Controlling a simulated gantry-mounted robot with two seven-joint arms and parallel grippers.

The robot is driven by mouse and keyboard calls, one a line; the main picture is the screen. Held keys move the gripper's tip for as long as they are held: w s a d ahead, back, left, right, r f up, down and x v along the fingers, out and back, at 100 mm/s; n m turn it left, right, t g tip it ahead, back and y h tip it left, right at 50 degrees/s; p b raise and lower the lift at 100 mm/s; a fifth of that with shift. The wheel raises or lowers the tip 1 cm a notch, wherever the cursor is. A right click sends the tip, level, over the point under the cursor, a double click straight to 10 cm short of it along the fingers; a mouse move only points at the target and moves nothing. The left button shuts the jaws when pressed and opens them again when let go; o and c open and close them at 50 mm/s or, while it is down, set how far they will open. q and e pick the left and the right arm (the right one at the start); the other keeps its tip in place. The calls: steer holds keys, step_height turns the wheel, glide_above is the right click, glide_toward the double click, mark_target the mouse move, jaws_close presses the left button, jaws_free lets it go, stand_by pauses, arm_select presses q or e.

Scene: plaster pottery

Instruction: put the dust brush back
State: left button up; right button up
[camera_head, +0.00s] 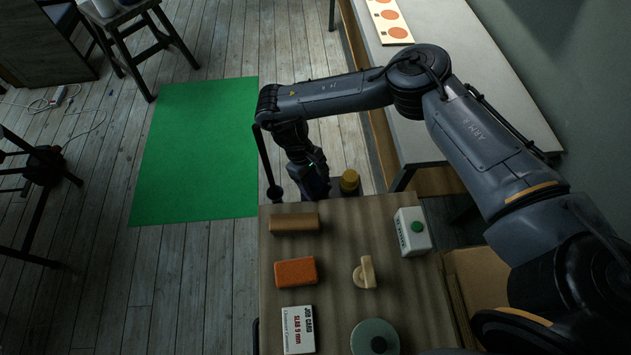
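My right gripper (316,190) points down just past the far edge of the wooden-topped cart (335,240), left of a yellow-topped item (349,181). Its fingertips are dark and partly hidden by its own body and the cart's edge, so I cannot tell if they are open or hold anything. I cannot pick out a dust brush for certain. A thin black rod (265,160) with a round lower end stands left of the gripper; what it belongs to is unclear. A plain tan wooden block (294,223) lies near the cart's far left corner. My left gripper is out of view.
The cart top also bears an orange sponge-like block (295,271), a white job card (297,329), a wooden knobbed tool (365,272), a round grey-green item (375,338) and a white box (413,231). A long bench (480,100) stands right, a green mat (200,150) left.

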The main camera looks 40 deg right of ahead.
steer(key=shift+a+r, duration=0.1)
stand_by(0.3)
steer(key=shift+r, duration=0.3)
steer(key=p+v, duration=0.3)
steer(key=v, duration=0.8)
steer(key=shift+w+r, duration=0.2)
steer(key=shift+r, duration=0.05)
